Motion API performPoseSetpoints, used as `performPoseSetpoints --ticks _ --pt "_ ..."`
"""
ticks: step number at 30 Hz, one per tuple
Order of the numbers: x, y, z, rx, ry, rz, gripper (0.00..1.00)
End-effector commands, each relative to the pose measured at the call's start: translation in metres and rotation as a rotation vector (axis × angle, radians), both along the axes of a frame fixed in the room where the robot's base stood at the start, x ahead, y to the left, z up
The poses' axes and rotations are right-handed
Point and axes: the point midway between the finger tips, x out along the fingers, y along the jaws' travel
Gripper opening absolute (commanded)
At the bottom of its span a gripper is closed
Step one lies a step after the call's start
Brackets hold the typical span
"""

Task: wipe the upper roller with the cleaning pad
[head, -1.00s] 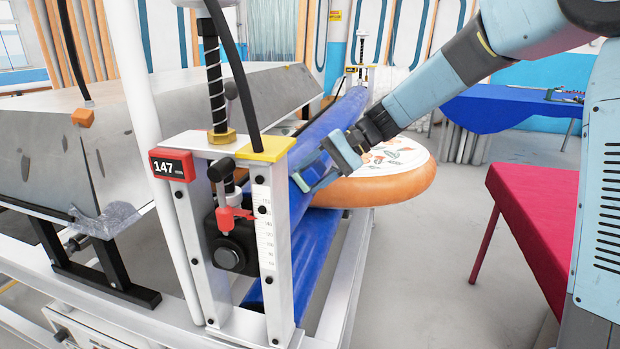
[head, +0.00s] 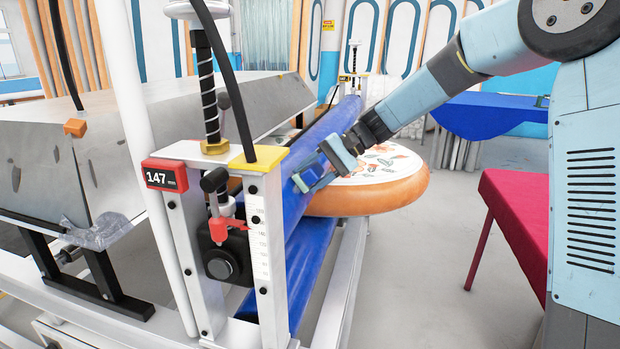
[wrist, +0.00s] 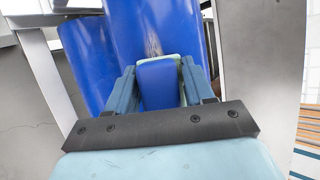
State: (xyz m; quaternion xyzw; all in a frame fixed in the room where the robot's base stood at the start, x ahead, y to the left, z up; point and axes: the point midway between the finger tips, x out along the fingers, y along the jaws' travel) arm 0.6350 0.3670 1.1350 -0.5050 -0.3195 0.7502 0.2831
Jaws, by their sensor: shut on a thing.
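The upper roller (head: 322,131) is a long blue cylinder running from the near white frame to the far end of the machine. It also shows in the wrist view (wrist: 155,22), with a brownish smudge just past the pad. My gripper (head: 312,180) is at the roller's near part, on its right side. It is shut on the cleaning pad (wrist: 158,84), which is blue with a pale green edge. The pad is at or very close to the roller surface; I cannot tell if it touches. A lower blue roller (head: 312,255) lies beneath.
The near white frame post (head: 268,240) with a yellow cap (head: 258,158) and red 147 display (head: 165,175) stands left of my gripper. A round orange-edged board (head: 385,185) sits behind it. A red table (head: 520,220) is at right; the floor between is clear.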

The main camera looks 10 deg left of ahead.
Motion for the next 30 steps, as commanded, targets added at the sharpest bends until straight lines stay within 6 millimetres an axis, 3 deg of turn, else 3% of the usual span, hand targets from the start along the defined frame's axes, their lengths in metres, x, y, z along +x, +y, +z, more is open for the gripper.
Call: performPoseSetpoints --ticks 30 --pt "0.059 -0.004 -0.001 0.0 -0.001 -0.001 0.28"
